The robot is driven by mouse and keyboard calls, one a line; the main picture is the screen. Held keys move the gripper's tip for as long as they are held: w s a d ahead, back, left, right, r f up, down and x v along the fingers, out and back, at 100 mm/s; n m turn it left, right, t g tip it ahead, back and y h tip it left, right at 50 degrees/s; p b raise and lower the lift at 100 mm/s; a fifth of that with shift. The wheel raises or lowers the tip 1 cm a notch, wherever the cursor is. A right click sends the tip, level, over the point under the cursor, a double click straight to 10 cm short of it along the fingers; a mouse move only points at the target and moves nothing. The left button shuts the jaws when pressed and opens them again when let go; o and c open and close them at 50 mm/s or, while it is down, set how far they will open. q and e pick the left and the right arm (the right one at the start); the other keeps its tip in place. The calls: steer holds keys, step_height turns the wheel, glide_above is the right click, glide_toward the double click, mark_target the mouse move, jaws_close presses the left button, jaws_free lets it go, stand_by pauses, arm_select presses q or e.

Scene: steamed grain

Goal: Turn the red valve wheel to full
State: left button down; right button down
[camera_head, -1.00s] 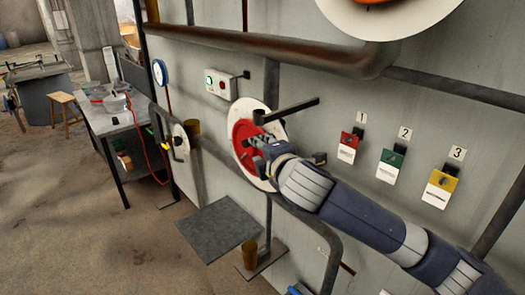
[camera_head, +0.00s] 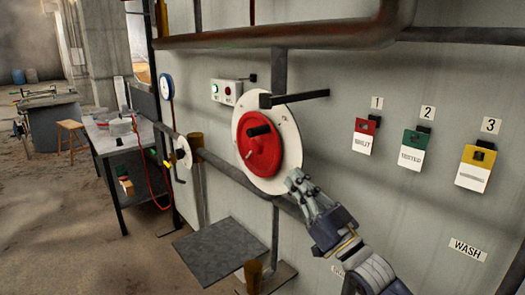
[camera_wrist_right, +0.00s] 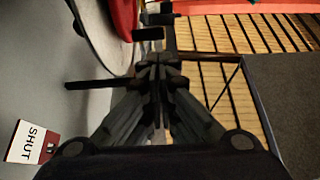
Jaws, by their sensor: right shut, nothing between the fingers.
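The red valve wheel (camera_head: 262,158) sits on a round white dial plate (camera_head: 292,132) on the grey wall. A short dark handle (camera_head: 258,130) sticks out from the wheel's face. My right gripper (camera_head: 294,179) is at the lower right edge of the plate, off the wheel, shut and empty. In the right wrist view its fingers (camera_wrist_right: 158,66) are together; part of the red wheel (camera_wrist_right: 125,14) and the pale plate (camera_wrist_right: 103,38) show at the top. Dial marks are too small to read. My left gripper is out of view.
A dark bar (camera_head: 300,95) juts out above the dial. A rusty pipe (camera_head: 290,36) runs above, and a thinner pipe passes below. Red, green and yellow tags (camera_head: 366,137) (camera_head: 413,150) (camera_head: 475,168) hang to the right. A dark plate (camera_head: 222,250) lies below.

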steer(key=p+x, duration=0.6)
steer(key=x, duration=0.8)
steer(key=shift+a, duration=0.1)
steer(key=shift+r, duration=0.25)
steer(key=shift+w+a+r, duration=0.1)
steer(key=shift+w+r, duration=0.05)
steer(key=shift+r, duration=0.05)
